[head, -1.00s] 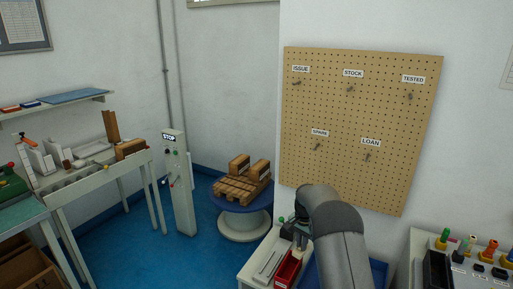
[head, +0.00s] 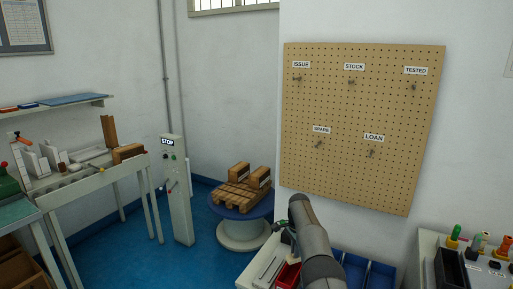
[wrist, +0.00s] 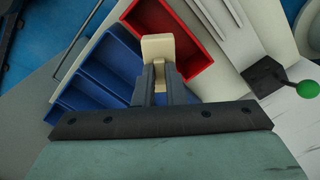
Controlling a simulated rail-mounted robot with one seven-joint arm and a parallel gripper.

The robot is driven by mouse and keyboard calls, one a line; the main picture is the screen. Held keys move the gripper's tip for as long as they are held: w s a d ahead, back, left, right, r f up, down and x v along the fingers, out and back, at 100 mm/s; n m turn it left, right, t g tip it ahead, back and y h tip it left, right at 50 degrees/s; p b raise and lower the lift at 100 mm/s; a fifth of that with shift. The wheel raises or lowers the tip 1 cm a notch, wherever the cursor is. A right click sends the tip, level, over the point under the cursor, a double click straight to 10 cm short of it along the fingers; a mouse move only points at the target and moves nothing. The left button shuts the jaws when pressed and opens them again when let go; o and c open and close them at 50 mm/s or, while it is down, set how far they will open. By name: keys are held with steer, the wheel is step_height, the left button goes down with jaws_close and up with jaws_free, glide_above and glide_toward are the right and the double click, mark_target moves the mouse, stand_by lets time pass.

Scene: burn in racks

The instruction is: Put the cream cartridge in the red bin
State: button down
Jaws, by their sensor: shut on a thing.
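My gripper (wrist: 161,82) is shut on the cream cartridge (wrist: 158,47), which sticks out past the fingertips in the wrist view. The red bin (wrist: 188,22) lies just beyond, and the cartridge's end overlaps the bin's near left side in that view. I cannot tell how high above the bin the cartridge is. In the head view the red bin (head: 288,277) shows partly beside my arm, and the arm hides the cartridge there.
Blue bins (wrist: 103,78) stand beside the red bin, also seen in the head view (head: 380,276). A green-knobbed lever (wrist: 306,89) is at the right in the wrist view. A pegboard (head: 360,125) hangs on the wall behind. A post marked STOP (head: 177,190) stands at left.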

step_height(320, 180, down, 2)
steer(key=shift+f+b, duration=0.1)
steer(key=shift+b, duration=0.2)
steer(key=c, duration=1.4)
jaws_free()
step_height(320, 180, up, 18)
steer(key=p, duration=0.7)
steer(key=shift+f+p, duration=0.2)
steer(key=shift+p, duration=0.2)
